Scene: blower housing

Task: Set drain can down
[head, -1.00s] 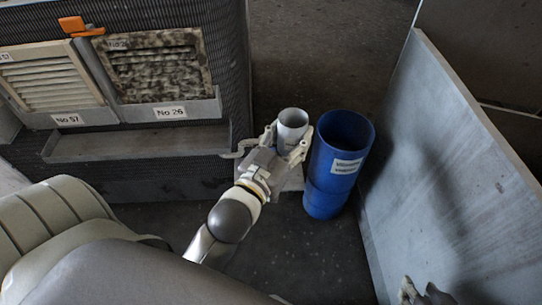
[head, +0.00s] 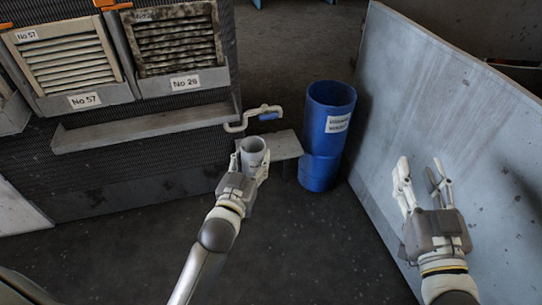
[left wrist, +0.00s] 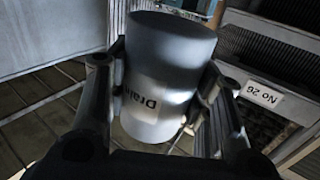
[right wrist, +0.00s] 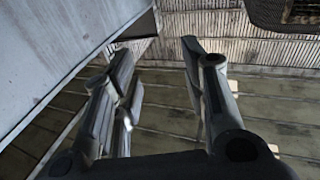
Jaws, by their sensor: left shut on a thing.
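The drain can (head: 253,151) is a small pale grey cylinder with an open top. My left gripper (head: 250,170) is shut on it, one finger on each side. In the left wrist view the can (left wrist: 168,75) fills the space between the fingers and its "Drain" label shows. In the head view the can is in front of the left part of a small grey shelf (head: 283,144); I cannot tell whether its base touches anything. My right gripper (head: 422,180) is open and empty in front of the grey panel. Its spread fingers show in the right wrist view (right wrist: 160,85).
A tall blue bin (head: 320,172) with a white label stands right of the shelf. A pipe with a blue-handled valve (head: 262,116) is behind the can. A housing with slatted filters and a ledge (head: 145,129) is at left. A large grey panel (head: 440,100) stands at right. The floor in front is clear.

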